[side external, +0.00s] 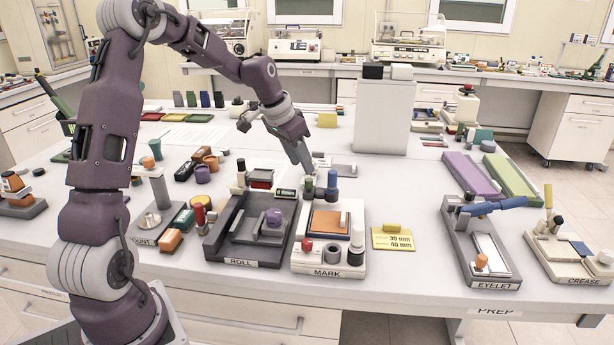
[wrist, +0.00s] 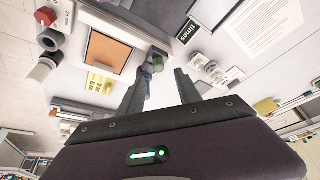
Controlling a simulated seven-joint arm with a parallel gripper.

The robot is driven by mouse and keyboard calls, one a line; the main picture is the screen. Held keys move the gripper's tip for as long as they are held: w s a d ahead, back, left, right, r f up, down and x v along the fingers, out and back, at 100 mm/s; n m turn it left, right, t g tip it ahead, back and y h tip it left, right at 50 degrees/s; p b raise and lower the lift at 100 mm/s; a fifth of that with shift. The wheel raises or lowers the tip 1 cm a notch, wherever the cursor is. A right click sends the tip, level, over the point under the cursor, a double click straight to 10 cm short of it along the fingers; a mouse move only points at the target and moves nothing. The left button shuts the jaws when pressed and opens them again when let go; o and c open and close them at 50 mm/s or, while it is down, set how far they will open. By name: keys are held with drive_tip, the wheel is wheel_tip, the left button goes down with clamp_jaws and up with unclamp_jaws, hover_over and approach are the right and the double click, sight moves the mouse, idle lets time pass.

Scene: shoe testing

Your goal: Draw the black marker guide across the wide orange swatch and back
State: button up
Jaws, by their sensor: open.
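The wide orange swatch (side external: 328,222) lies flat on the white MARK station (side external: 329,272). It also shows in the wrist view (wrist: 108,52). A squat dark cylinder (side external: 333,250) stands at the station's front edge, but I cannot tell whether it is the black marker guide. A green-topped piece (side external: 308,186) and a blue cylinder (side external: 331,174) stand at the station's back. My gripper (side external: 308,172) is open and points down beside these back pieces. In the wrist view, the green piece (wrist: 158,63) is just ahead of my fingers (wrist: 160,90), and nothing is visibly held.
The dark ROLL station (side external: 222,252) is close on the left. A yellow card (side external: 392,238) lies on the right, with clear table before the EYELET station (side external: 492,280).

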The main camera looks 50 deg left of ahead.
sight(309, 180)
drive_tip(key=x, duration=0.5)
drive_tip(key=shift+d+f, duration=0.1)
drive_tip(key=shift+f, duration=0.2)
clamp_jaws()
idle(1.0)
